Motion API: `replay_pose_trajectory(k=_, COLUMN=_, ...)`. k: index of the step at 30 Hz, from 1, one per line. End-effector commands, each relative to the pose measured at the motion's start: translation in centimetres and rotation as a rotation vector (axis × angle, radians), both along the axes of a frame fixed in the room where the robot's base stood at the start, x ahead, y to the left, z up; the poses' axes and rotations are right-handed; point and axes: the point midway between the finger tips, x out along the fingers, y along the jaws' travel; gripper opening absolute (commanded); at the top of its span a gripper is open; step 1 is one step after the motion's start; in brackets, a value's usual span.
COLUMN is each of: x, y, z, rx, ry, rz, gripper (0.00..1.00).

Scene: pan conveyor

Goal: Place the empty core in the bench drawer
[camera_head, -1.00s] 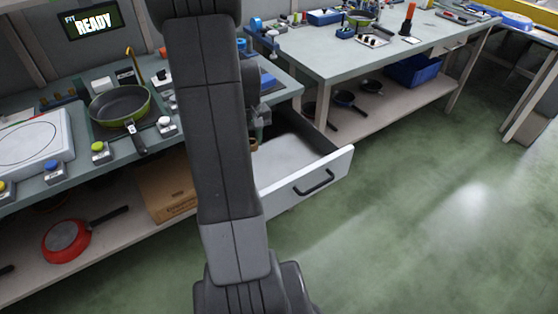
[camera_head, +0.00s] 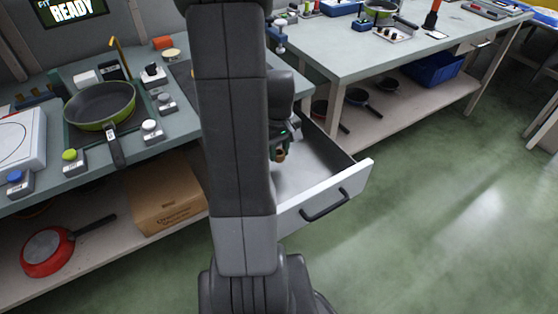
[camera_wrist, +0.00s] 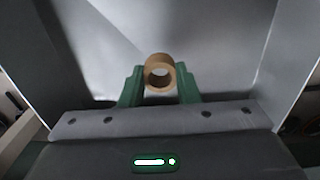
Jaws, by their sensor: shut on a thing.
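The empty core is a small brown cardboard ring (camera_wrist: 160,73), held between the two green fingers of my gripper (camera_wrist: 160,88) in the wrist view. Grey drawer walls surround it there. In the head view, my gripper (camera_head: 281,152) and the core (camera_head: 279,155) show over the open bench drawer (camera_head: 318,203). The drawer has a white front, a black handle and a grey inside. My own arm covers its left part. I cannot tell whether the core touches the drawer floor.
The bench (camera_head: 185,135) carries a green pan (camera_head: 98,105), several knobs and buttons, and a white plate unit (camera_head: 18,140). A cardboard box (camera_head: 165,195) and a red pan (camera_head: 47,252) lie on its lower shelf. A second table (camera_head: 345,55) stands behind the drawer. The green floor at right is clear.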

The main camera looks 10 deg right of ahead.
Motion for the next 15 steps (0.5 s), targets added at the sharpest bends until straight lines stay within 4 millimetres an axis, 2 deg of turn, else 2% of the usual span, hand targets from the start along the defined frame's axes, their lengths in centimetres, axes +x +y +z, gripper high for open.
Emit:
replay_pose_trajectory(k=9, x=0.0, y=0.0, z=-3.7, rx=0.0, ry=0.003, rz=0.0, gripper=0.08)
replay_pose_trajectory(k=15, x=0.0, y=0.0, z=-3.9, rx=-0.001, ry=-0.001, rz=0.0, gripper=0.08)
